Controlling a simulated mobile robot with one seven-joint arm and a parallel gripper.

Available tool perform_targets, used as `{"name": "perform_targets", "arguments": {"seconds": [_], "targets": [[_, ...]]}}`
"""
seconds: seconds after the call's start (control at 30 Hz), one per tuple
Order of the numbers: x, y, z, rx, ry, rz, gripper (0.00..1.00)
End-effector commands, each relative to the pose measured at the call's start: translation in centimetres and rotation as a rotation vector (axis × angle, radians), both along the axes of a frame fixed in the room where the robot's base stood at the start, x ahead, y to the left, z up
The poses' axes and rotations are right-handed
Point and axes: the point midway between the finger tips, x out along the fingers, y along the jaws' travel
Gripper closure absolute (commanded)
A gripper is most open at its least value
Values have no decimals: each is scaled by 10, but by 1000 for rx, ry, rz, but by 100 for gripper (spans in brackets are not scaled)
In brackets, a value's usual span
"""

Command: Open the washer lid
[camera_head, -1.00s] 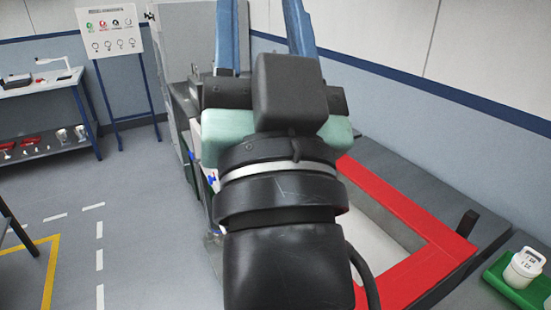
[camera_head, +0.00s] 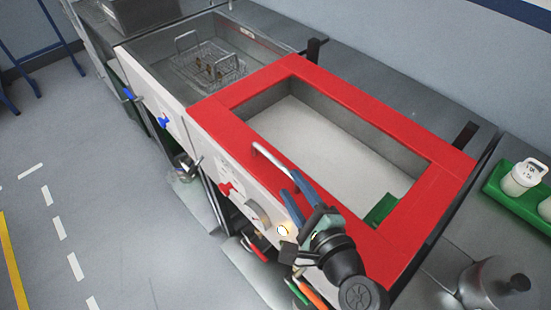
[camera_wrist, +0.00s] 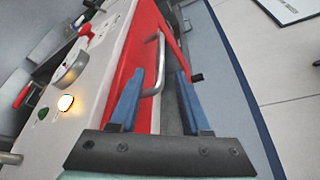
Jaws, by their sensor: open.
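The washer lid is a red frame (camera_head: 230,127) lying flat over a pale basin at the right end of a white-fronted unit. A bent metal handle (camera_head: 268,158) stands at its front edge. The red lid (camera_wrist: 148,22) and handle (camera_wrist: 160,55) also show in the wrist view. My gripper (camera_head: 292,188) is open, with blue fingers, just in front of the handle. In the wrist view, my gripper's fingers (camera_wrist: 159,72) lie either side of the handle in the picture. I cannot tell whether they touch it or how deep it sits between them.
A wire basket (camera_head: 205,65) sits in the open basin left of the lid. The front panel has a red lever (camera_head: 228,188), a dial (camera_head: 258,215) and a lit lamp (camera_head: 283,230) near my gripper. A green tray (camera_head: 510,196) with white containers and a metal vessel (camera_head: 490,283) stand right.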

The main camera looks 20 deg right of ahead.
Motion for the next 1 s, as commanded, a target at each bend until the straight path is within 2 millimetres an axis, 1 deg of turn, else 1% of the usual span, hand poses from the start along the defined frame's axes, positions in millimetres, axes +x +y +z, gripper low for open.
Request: {"name": "perform_targets", "arguments": {"seconds": [0.03, 0.2, 0.3, 0.4, 0.6, 0.87, 0.97, 1.0], "targets": [[13, 1, 0, 0, -2, 4, 53], [48, 1, -8, -2, -2, 3, 53], [65, 1, -12, -4, -2, 4, 53], [77, 1, -15, -5, -1, 3, 53], [88, 1, -18, -5, -1, 3, 53], [89, 1, -18, -6, -1, 3, 53], [89, 1, -18, -6, -1, 2, 69], [89, 1, -18, -6, -1, 2, 76]]}}
